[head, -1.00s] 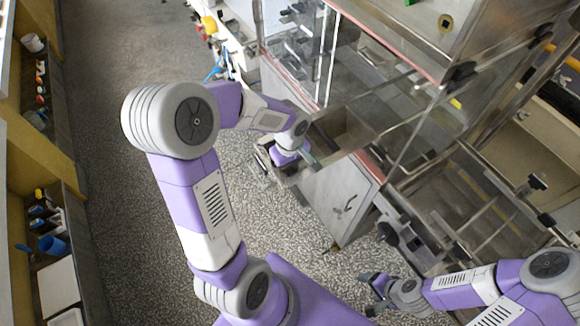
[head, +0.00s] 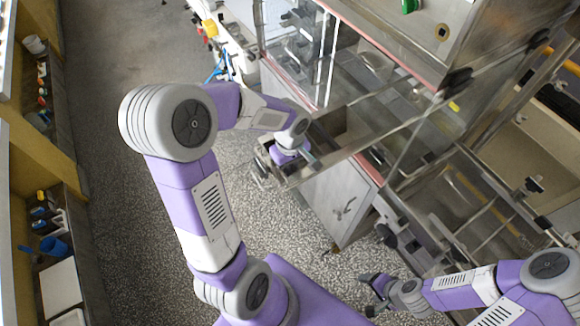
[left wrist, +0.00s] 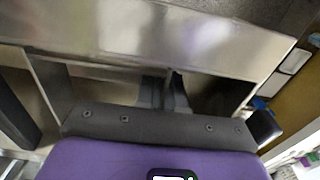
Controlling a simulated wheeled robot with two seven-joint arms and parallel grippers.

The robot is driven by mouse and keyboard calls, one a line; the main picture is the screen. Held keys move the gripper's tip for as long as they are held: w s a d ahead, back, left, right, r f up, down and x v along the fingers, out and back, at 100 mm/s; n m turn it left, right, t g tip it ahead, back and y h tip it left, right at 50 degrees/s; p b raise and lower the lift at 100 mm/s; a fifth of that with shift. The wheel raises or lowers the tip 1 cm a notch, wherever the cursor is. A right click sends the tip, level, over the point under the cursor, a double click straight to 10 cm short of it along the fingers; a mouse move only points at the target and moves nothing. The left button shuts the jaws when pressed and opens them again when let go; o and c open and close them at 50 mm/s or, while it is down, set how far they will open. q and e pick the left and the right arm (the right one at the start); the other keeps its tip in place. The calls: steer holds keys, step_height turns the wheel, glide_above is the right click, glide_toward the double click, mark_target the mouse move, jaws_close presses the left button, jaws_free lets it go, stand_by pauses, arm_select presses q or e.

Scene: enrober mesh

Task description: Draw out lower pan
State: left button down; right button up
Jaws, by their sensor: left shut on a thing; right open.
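The lower pan (head: 334,157) is a bare metal trough low on the front of the machine, and it sticks out to the left over the floor. My left gripper (head: 296,163) is at its outer end, and my wrist hides most of the contact in the head view. In the left wrist view the left gripper's dark fingers (left wrist: 165,92) are closed at the pan's metal wall (left wrist: 150,32). My right gripper (head: 374,294) is open and empty at the lower right, apart from the machine.
The machine's clear panels (head: 300,55) stand above the pan. A white cabinet door (head: 340,200) is beside it to the lower right. Speckled floor (head: 130,215) is free to the left. Shelves (head: 50,215) line the far left wall.

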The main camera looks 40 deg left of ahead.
arm_select(q)
steer(key=shift+r+p, duration=2.95)
steer(key=shift+r, duration=1.5)
steer(key=shift+w+r, duration=0.15)
